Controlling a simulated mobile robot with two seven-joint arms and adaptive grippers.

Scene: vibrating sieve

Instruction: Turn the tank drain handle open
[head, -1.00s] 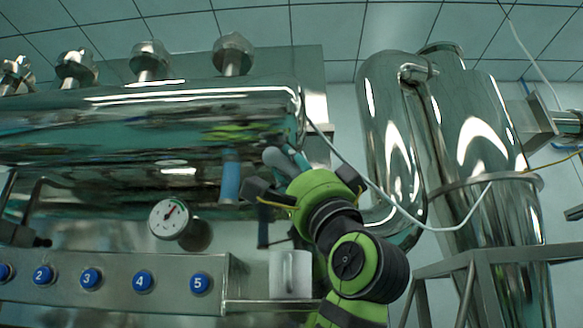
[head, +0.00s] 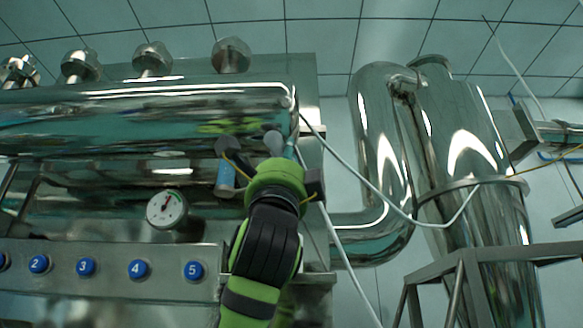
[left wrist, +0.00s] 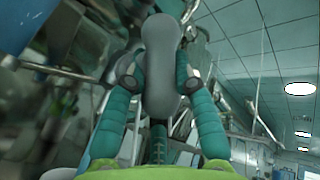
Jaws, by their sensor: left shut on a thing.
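The grey, rounded drain handle (head: 273,143) shows as a small tip below the right end of the shiny steel tank (head: 190,108). It stands long and upright in the left wrist view (left wrist: 161,60). My left gripper (head: 272,160), green with teal fingers, reaches up from below and is shut on the handle. In the left wrist view its two fingers (left wrist: 160,78) press the handle from both sides. The gripper body hides the handle's root and the valve in the head view. My right gripper is in neither view.
A blue cylinder (head: 226,178) hangs just left of my gripper. A round gauge (head: 166,209) and a panel with numbered blue buttons (head: 138,269) are lower left. A white cable (head: 375,185) droops to the right, before large steel pipes (head: 380,140).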

